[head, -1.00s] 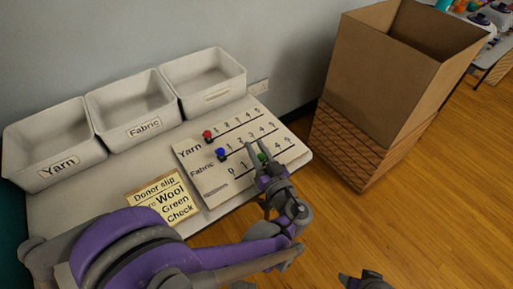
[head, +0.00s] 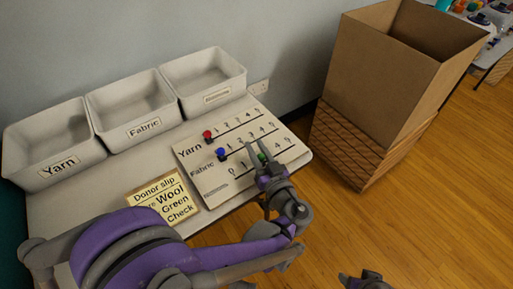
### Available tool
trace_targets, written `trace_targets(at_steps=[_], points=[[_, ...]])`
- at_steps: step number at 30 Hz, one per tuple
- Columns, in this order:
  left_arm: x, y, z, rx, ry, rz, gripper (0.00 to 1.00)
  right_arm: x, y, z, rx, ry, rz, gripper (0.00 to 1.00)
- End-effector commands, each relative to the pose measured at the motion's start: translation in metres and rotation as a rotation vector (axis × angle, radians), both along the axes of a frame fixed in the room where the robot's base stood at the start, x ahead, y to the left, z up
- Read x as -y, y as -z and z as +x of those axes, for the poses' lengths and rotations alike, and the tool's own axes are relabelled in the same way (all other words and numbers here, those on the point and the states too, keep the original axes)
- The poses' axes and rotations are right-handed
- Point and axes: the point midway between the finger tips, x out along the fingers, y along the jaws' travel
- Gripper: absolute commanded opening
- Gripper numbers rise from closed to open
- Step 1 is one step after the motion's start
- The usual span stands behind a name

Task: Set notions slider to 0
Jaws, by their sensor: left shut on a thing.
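The slider board (head: 207,188) lies on the table with three numbered rows. The red knob (head: 208,135) is at the left end of the Yarn row and the blue knob (head: 221,153) at the left end of the Fabric row. The green knob (head: 262,156) is in the nearest row, right of its 0 and 1 marks and left of the 4. My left gripper (head: 259,155) is shut on the green knob; its fingers hide nearby numbers. That row's name is too small to read. Part of my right gripper (head: 365,281) shows at the bottom edge.
Three white bins, Yarn (head: 68,174), Fabric (head: 150,133) and a third (head: 222,98), stand along the wall. A donor slip (head: 165,200) lies left of the board.

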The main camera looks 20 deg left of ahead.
Motion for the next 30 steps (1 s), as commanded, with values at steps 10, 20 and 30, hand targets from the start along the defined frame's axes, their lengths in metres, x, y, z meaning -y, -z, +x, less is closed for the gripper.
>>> trace_targets(at_steps=[10, 20, 30], points=[[-0.032, -0.001, -0.04, 0.0, -0.002, 0.0, 0.0, 0.0, -0.006, -0.001, 0.002, 0.0, 0.0, 0.6], [-0.053, 0.0, -0.067, 0.0, -0.002, 0.0, 0.0, 0.0, -0.008, -0.001, 0.003, 0.0, 0.0, 0.6], [-0.053, 0.001, -0.068, -0.001, -0.003, -0.001, 0.57, 0.0, -0.008, -0.001, 0.002, 0.0, 0.0, 0.6]])
